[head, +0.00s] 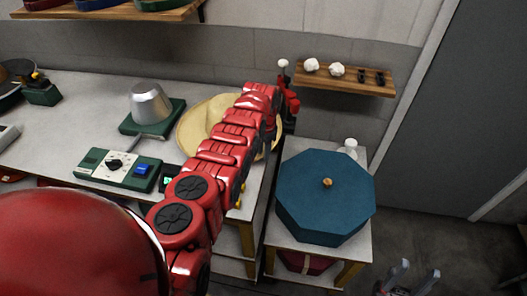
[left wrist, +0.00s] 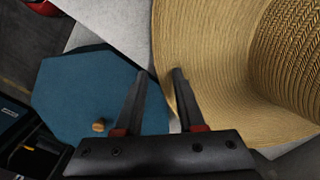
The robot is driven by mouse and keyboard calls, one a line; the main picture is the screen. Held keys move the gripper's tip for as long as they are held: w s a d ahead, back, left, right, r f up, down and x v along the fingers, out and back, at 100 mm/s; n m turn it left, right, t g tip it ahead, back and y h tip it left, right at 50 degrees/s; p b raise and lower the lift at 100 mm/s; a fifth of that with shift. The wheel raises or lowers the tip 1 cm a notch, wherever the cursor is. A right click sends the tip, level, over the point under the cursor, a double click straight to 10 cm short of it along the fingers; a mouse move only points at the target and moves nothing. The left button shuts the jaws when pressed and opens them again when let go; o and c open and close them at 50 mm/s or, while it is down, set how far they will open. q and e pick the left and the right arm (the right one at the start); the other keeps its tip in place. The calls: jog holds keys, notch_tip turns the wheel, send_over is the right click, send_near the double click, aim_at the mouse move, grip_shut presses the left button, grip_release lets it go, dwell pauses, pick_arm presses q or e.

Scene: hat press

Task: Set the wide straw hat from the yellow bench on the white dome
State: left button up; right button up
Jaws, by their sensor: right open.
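The wide straw hat (head: 192,128) lies on the light-topped bench, partly hidden behind my left arm. Its woven brim and crown fill the right of the left wrist view (left wrist: 215,60). My left gripper (left wrist: 160,73) has its fingers apart at the brim's edge. The edge shows between the fingers, and the right finger overlaps the brim; I cannot tell if they touch. In the head view my arm hides that gripper. A silver-grey dome (head: 150,103) stands on a green base on the bench; I see no clearly white dome. My right gripper (head: 408,275) is open and empty, low at right.
A blue octagonal box (head: 325,195) with a knob covers most of a side table right of the bench, and it shows in the left wrist view (left wrist: 85,90). A green control box (head: 118,168) sits at the bench front. A wooden shelf (head: 345,82) hangs behind.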

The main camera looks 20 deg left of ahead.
dwell(0.3)
pick_arm(q)
jog(key=shift+r, duration=0.65)
notch_tip(320, 180, up, 16)
jog(key=b, duration=0.2)
jog(key=shift+d+b, duration=0.35)
